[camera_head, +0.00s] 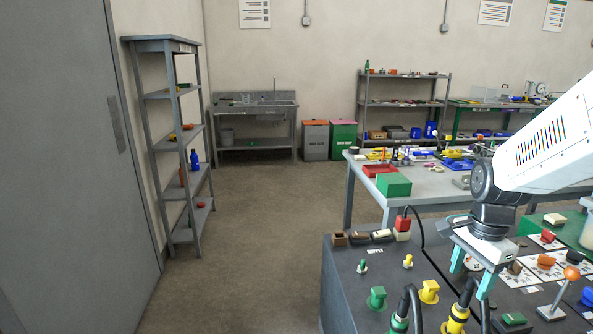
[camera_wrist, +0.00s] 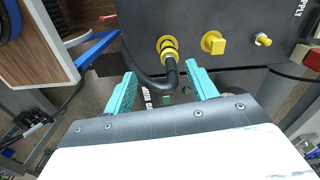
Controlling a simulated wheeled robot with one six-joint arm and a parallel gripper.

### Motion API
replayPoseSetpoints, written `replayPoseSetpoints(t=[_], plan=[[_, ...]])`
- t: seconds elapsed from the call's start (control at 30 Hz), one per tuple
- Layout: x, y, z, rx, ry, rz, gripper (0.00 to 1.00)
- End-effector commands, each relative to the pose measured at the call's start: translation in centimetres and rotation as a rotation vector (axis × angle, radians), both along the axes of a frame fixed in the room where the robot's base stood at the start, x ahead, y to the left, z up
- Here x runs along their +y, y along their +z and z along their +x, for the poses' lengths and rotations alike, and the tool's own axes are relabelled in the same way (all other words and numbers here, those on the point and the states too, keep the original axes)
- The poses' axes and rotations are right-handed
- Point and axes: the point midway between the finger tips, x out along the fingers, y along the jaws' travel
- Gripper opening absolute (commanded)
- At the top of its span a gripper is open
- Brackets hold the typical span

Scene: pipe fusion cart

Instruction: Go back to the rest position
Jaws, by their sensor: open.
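My gripper (camera_head: 471,273) is open, with teal fingers pointing down over the dark cart top (camera_head: 343,285) in the head view. In the wrist view, the open fingers of my gripper (camera_wrist: 161,76) lie either side of a black hose bend. That hose ends in a yellow connector (camera_wrist: 168,48) plugged into the panel; the yellow connector (camera_head: 457,318) also shows in the head view. The fingers look apart from the hose, and nothing is held. I cannot tell the exact gap. My white arm reaches in from the right.
A green connector (camera_head: 398,324) with a black hose, a green knob (camera_head: 377,297) and a yellow knob (camera_head: 428,291) stand up nearby. A lever with an orange ball (camera_head: 571,273) stands to the right. A workbench (camera_head: 415,185) is behind the cart. Open floor (camera_head: 255,240) lies left.

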Motion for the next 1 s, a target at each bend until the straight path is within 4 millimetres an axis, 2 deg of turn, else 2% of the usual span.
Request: replayPoseSetpoints(t=[0.03,0.2,0.4,0.53,0.7,1.0], plan=[[1.5,1.7,-1.0,-0.016,0.106,-0.007,0.57],[5.9,5.8,-5.9,-0.042,0.530,-0.029,0.57],[9.7,8.5,-12.1,-0.064,1.007,-0.059,0.57],[11.1,9.1,-15.2,-0.072,1.236,-0.077,0.57],[11.8,9.3,-17.2,-0.076,1.389,-0.089,0.57],[11.9,9.3,-17.5,-0.075,1.404,-0.089,0.57]])
